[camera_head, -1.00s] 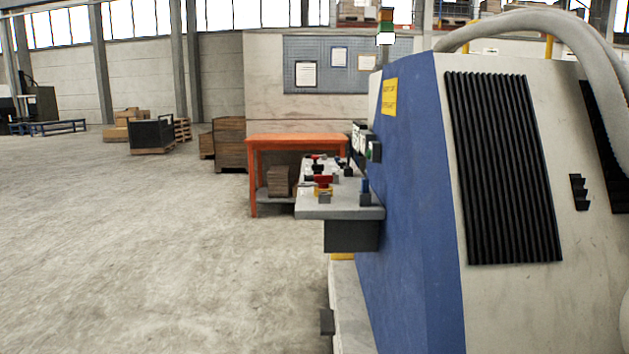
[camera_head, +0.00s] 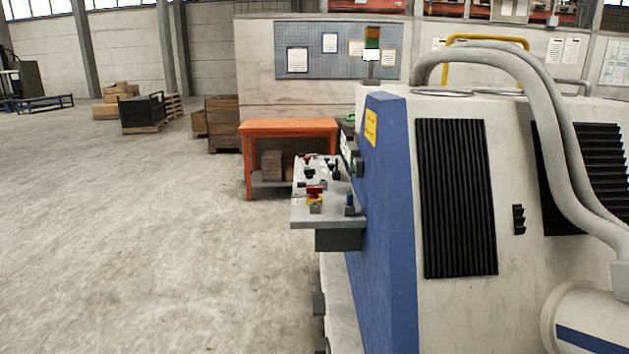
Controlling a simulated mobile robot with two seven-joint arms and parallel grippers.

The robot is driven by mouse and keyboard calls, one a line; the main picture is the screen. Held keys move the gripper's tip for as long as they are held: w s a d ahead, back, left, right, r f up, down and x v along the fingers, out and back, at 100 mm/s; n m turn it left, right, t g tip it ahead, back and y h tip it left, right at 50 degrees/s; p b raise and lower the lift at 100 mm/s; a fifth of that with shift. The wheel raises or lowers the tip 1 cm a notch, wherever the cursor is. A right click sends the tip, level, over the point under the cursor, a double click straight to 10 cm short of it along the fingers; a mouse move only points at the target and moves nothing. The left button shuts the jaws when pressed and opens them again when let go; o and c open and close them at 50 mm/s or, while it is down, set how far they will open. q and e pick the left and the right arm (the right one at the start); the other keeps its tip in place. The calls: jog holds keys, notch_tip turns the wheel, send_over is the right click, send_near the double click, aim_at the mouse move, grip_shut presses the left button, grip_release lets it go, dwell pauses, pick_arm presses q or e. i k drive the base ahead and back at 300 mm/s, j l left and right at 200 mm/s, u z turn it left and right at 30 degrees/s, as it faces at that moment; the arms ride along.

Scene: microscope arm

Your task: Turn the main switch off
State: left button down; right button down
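A grey control shelf (camera_head: 312,221) juts from the left side of a large blue and white machine (camera_head: 385,210). Several small controls stand on it. One is a red handle (camera_head: 314,190) on a yellow base (camera_head: 314,199), near the shelf's front; I cannot tell for sure whether it is the main switch or how it is set. A blue-topped control (camera_head: 350,201) stands to its right. Darker controls (camera_head: 308,172) are farther back. Neither of my grippers is in view.
An orange table (camera_head: 290,127) stands behind the shelf. Wooden crates (camera_head: 224,122) and a dark bin (camera_head: 143,112) are farther back. A thick grey hose (camera_head: 562,135) runs over the machine's right part. The concrete floor (camera_head: 150,240) on the left is clear.

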aim_at(313, 191)
jog(key=i+j, duration=0.1)
jog(key=j, duration=0.25)
jog(key=i+j, duration=0.1)
jog(key=j, duration=0.25)
jog(key=i+j+z, duration=0.1)
jog(key=j, duration=0.2)
jog(key=i+j, duration=0.15)
jog(key=j, duration=0.2)
jog(key=i+j+z, duration=0.1)
jog(key=i, duration=0.4)
jog(key=i+j+z, duration=0.1)
jog(key=i+j, duration=0.2)
jog(key=i, duration=0.15)
